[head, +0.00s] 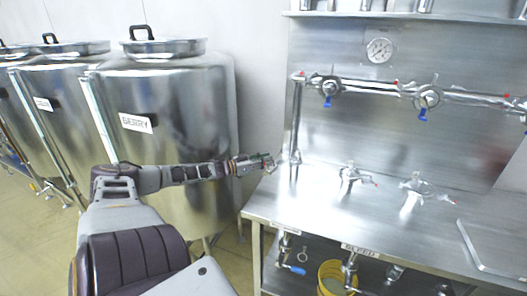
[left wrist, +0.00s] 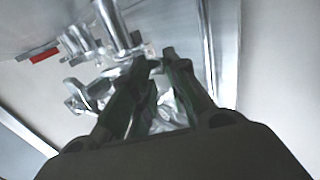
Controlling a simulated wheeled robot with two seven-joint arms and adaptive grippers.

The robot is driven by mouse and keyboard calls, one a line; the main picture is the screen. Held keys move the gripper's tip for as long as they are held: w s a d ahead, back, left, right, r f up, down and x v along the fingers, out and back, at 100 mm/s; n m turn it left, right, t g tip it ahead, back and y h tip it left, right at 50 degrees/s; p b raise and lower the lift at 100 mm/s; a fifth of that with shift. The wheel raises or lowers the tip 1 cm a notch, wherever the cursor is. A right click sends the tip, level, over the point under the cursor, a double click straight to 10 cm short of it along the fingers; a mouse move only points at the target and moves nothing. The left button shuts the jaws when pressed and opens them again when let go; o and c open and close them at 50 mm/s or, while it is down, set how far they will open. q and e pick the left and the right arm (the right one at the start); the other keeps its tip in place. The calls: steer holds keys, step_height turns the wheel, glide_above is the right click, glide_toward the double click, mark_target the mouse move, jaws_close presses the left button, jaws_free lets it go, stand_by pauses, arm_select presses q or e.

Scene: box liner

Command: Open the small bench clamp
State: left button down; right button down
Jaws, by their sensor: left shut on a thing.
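My left gripper (head: 264,166) reaches in from the left, over the left end of the steel bench (head: 315,208). It is shut on a shiny metal part, likely of the small bench clamp; the fingers hide much of it. In the left wrist view the gripper's dark fingers (left wrist: 158,62) are close together. Silvery metal fittings (left wrist: 82,40) and a red tip (left wrist: 44,56) show beyond them. Two similar metal fittings with red tips, a left one (head: 350,176) and a right one (head: 416,186), stand on the bench. My right gripper is not in view.
A vertical pipe (head: 296,115) rises close to the right of my left gripper. Pipework with blue-handled valves (head: 428,98) runs along the back panel. Large steel tanks (head: 170,100) stand at left. A yellow bucket (head: 328,276) is under the bench.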

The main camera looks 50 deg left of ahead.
arm_select(q)
steer(key=shift+w+d+r+h, duration=0.2)
steer(key=shift+r+h, duration=0.1)
steer(key=shift+r, duration=0.1)
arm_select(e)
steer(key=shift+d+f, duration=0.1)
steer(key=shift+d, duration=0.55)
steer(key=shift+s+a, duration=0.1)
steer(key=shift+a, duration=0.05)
arm_select(q)
steer(key=c, duration=1.6)
jaws_free()
steer(key=shift+w, duration=0.1)
steer(key=shift+c, duration=0.2)
steer(key=shift+w+d+m, duration=0.15)
steer(key=shift+w+m, duration=0.15)
steer(key=shift+w, duration=0.05)
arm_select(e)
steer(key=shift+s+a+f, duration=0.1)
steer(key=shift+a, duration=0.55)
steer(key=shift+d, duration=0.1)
